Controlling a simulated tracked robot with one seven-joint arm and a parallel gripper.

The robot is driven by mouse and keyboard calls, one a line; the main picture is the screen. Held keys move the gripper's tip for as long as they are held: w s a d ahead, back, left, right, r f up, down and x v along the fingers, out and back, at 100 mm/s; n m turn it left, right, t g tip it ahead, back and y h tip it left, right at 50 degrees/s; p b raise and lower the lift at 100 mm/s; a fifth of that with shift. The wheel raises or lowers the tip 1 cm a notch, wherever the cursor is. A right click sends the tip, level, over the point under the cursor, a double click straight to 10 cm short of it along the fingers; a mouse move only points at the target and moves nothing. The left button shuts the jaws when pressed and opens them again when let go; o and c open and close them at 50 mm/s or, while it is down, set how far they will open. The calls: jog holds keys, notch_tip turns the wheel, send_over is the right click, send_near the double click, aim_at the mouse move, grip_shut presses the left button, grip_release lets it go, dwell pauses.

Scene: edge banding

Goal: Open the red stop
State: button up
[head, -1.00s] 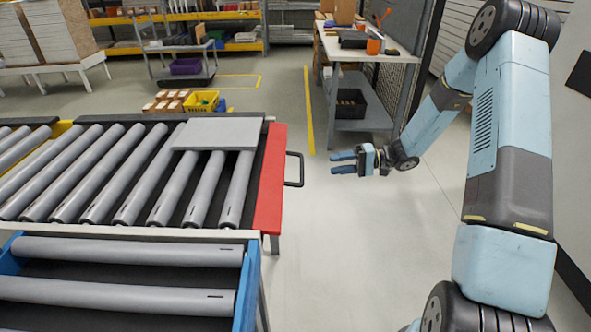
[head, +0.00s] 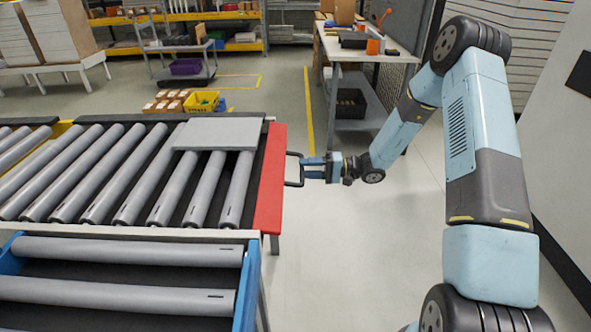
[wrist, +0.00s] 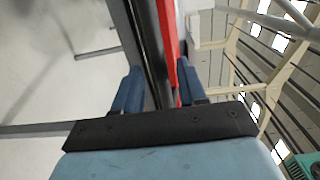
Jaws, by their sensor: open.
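The red stop (head: 270,185) is a flat red panel standing upright across the right end of the roller conveyor (head: 130,231). A black U-shaped handle (head: 293,155) sticks out from its right side. My gripper (head: 306,167) is open and level with the handle, its blue fingertips at the handle's outer bar. In the wrist view, a dark bar and a strip of the red stop (wrist: 170,40) show between the spread fingers of my gripper (wrist: 159,82). I cannot tell whether the fingers touch the handle.
A grey flat panel (head: 217,134) lies on the rollers beside the stop. A blue-framed roller section (head: 247,285) is nearer. A workbench (head: 345,55) stands behind, with a yellow bin (head: 201,102) on the floor. The floor right of the stop is clear.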

aim_at(284, 167)
jog(key=shift+s+a, duration=0.1)
jog(key=shift+a, duration=1.95)
grip_shut()
jog(key=shift+f, duration=0.1)
